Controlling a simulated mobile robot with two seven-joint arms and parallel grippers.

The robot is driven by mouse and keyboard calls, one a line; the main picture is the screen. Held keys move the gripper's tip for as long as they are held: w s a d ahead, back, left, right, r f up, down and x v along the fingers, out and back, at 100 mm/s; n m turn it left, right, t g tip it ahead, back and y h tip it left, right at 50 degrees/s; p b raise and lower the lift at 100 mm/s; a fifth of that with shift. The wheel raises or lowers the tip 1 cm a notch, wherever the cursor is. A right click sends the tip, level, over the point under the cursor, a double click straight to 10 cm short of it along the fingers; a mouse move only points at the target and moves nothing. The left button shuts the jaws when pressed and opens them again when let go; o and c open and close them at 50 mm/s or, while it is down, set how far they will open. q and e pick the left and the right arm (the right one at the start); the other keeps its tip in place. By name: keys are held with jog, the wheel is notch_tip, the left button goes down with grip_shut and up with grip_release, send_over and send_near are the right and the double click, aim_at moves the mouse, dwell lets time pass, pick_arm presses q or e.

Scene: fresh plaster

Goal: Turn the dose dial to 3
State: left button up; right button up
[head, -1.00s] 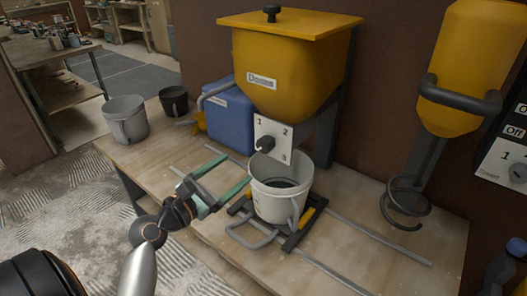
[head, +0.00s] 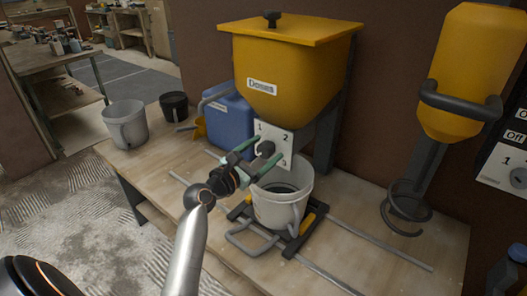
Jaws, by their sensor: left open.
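The dose dial (head: 266,149) is a dark knob on a white plate (head: 289,145) marked 1, 2 and 3, below the yellow hopper (head: 290,75). The dial's pointing direction is too small to read. My right gripper is not in view.
A white bucket (head: 280,208) stands on a dark sliding carriage (head: 292,247) under the hopper, just below my gripper. A blue container (head: 229,122) stands behind. A yellow mixer (head: 456,75) with a dark hook is at the right.

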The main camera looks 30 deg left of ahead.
pick_arm(q)
jog(key=shift+c, duration=0.4)
grip_shut()
